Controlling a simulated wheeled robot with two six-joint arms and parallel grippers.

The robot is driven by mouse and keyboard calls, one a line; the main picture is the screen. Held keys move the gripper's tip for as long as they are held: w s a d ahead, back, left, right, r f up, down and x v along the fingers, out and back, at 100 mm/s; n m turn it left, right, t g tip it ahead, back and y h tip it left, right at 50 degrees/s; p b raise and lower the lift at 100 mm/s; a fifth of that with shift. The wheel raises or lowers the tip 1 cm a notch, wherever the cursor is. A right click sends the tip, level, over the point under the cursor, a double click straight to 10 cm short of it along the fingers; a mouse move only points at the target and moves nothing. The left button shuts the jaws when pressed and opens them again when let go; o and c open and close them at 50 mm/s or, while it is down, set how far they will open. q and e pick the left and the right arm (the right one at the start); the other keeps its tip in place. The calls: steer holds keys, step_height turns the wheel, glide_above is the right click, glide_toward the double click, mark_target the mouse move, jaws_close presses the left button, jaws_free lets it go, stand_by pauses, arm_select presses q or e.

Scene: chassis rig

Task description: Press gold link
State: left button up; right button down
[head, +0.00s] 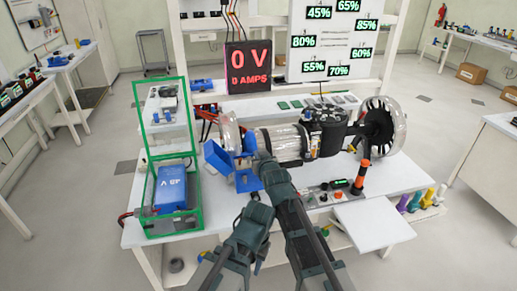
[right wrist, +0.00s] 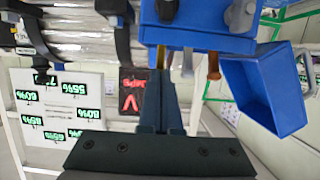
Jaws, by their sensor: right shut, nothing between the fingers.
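A blue box with an open blue cover (right wrist: 265,88) shows in the right wrist view. Several short metal strips stick out of the blue housing (right wrist: 200,28). A gold-coloured one (right wrist: 160,57) is at my right fingertips, partly hidden by them; I cannot tell whether they touch. A silver one (right wrist: 187,62) and a copper one (right wrist: 213,65) are beside it. My right gripper (right wrist: 160,78) is shut and empty. In the head view, my right gripper (head: 264,160) reaches the blue parts, with the cover (head: 217,156) to its left.
A motor assembly (head: 325,133) lies on the white table (head: 385,178) right of my gripper. A green frame (head: 146,215) holds a blue 48 V battery (head: 173,187) at left. A red display (head: 248,67) reads 0 V, 0 AMPS. An orange-black post (head: 361,177) stands at right.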

stand_by(0.3)
steer(key=shift+r+p, duration=0.6)
steer(key=shift+r, duration=0.2)
steer(key=r+p+v, duration=0.1)
steer(key=p+v, duration=0.4)
steer(key=v, duration=0.9)
steer(key=shift+w+r+p, duration=0.2)
steer(key=shift+w+p, duration=0.05)
steer(key=shift+p, duration=0.15)
